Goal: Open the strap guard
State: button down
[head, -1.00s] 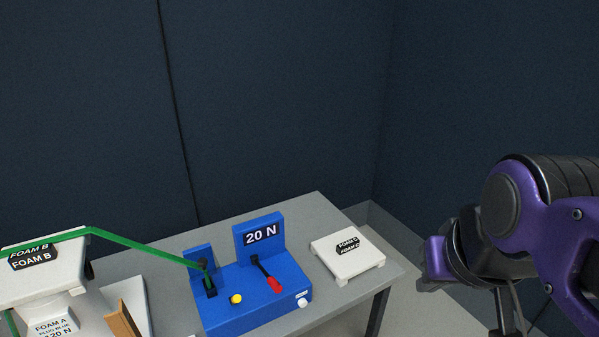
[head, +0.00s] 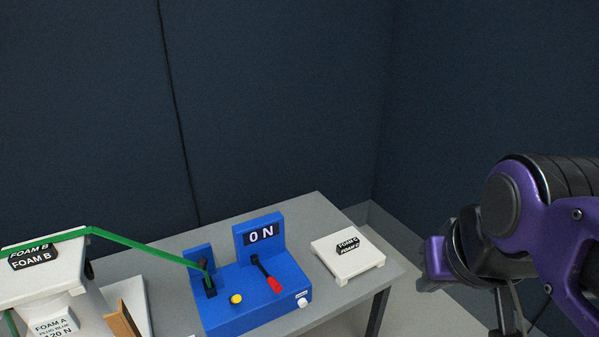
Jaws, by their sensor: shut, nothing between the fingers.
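A blue strap unit (head: 250,300) stands on the grey table, with a display (head: 262,234) reading 0 N. A black lever with a red grip (head: 273,284) slants down to the right on its front. A green strap (head: 150,250) runs from the white block at left into a black slotted part (head: 209,284) at the unit's left. No part is labelled as the guard, so I cannot tell which it is. A yellow button (head: 236,299) and white knob (head: 302,302) are on the unit. My gripper (head: 431,276) is shut and empty at the right, well apart from the unit.
A small white platform with a FOAM C label (head: 365,262) sits right of the unit. The grey table (head: 325,215) has bare room behind. Dark walls enclose it.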

aim_at(202, 262)
jog(key=u, duration=1.3)
